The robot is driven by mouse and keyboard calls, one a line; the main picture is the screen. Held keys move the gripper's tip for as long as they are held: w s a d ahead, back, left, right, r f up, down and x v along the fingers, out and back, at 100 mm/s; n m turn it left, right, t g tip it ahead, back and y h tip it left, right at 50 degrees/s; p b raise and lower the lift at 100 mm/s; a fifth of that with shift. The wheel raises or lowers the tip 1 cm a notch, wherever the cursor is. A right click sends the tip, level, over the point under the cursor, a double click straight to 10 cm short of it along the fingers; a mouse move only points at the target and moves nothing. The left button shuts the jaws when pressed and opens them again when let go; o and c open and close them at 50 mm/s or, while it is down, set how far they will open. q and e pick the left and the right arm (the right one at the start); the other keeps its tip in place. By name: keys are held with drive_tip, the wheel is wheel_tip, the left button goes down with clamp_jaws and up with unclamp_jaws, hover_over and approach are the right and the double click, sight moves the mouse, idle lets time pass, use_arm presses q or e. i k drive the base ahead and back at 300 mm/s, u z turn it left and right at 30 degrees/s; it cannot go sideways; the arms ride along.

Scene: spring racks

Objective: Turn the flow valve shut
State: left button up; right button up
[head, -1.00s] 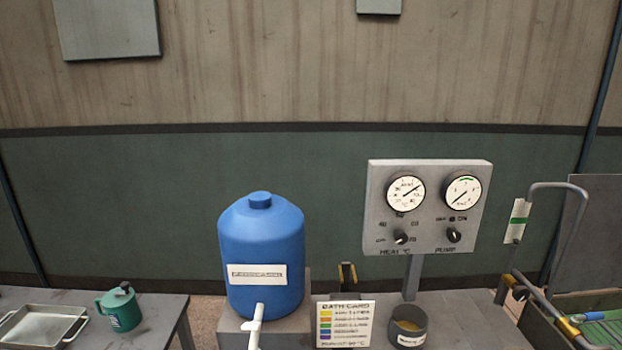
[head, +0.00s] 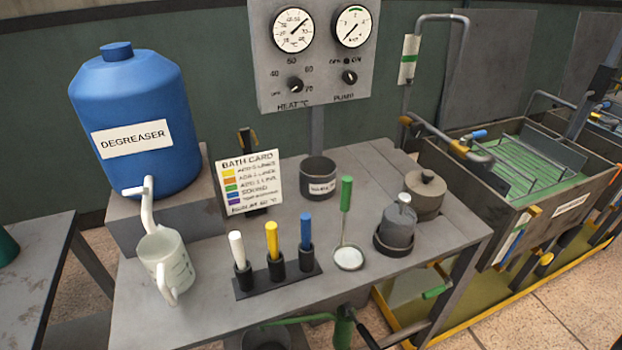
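No part carries a readable flow valve label, so I cannot tell for sure which one it is. A grey pipe (head: 432,132) runs right from the riser beside the gauge panel and ends over the first tank. It has a yellow fitting (head: 458,147), and a small blue handle (head: 478,134) shows close by. A green lever (head: 437,291) sits low by the table's right legs. Green and black parts (head: 343,326) show under the table's front edge, partly cut off. Neither of my grippers is in view.
The grey table (head: 350,285) holds a white jug (head: 166,262), a rack (head: 277,283) of coloured-handled tools, a green-handled ladle (head: 346,225) and pots. A blue degreaser drum (head: 135,125) stands at left. A gauge panel (head: 315,60) stands behind. Open tanks (head: 500,195) fill the right.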

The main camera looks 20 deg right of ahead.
sight(417, 130)
drive_tip(key=u, duration=0.95)
drive_tip(key=k, duration=1.3)
drive_tip(key=z, duration=1.5)
drive_tip(key=i, duration=0.55)
drive_tip(key=z, duration=0.4)
drive_tip(key=k, duration=0.5)
drive_tip(key=z, duration=1.15)
drive_tip(key=i, duration=0.6)
drive_tip(key=u, duration=0.6)
drive_tip(key=i, duration=0.9)
drive_tip(key=u, duration=0.95)
